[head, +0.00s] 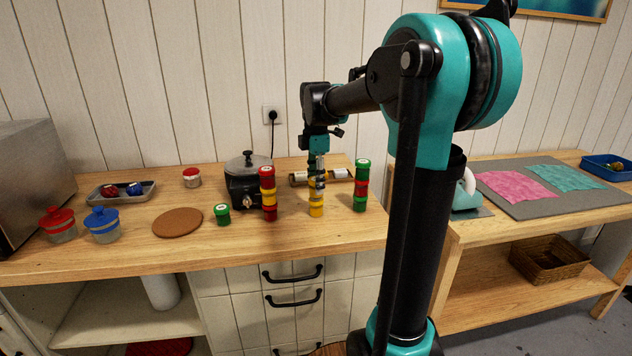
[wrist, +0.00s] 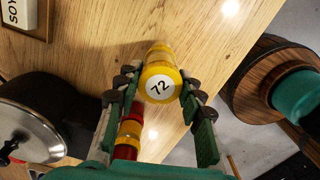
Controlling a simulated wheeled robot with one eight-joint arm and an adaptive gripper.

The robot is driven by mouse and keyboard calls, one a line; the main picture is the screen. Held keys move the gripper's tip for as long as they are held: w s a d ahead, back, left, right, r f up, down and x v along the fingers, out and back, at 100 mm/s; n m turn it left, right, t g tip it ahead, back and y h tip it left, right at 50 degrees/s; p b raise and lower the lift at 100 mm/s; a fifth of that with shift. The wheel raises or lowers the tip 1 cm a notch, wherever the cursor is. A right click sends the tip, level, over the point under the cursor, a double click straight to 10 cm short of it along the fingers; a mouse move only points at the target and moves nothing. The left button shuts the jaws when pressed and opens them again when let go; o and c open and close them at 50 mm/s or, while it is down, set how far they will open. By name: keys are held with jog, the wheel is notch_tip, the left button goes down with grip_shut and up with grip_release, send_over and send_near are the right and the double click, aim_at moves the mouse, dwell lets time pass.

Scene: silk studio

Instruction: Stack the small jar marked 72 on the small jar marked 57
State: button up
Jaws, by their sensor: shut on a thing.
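The small yellow jar marked 72 (wrist: 159,84) is between the fingertips of my gripper (wrist: 160,92), its white numbered lid facing the wrist camera. My gripper (head: 317,170) is shut on it, above the counter. In the head view a mostly yellow column (head: 316,211) stands directly below my gripper, and more yellow shows just past the jar in the wrist view. I cannot tell whether jar 72 touches what is under it. No marking 57 is readable; the jar under 72 has its lid hidden.
A red and yellow stack (head: 268,200) stands close left, a green and red stack (head: 361,188) to the right. A lone green jar (head: 222,215), a dark pot (head: 246,182) and a cork mat (head: 178,222) are further left. The counter's front edge is near.

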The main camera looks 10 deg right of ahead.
jog(key=shift+f, duration=0.55)
jog(key=o, duration=1.3)
jog(key=shift+c, duration=0.2)
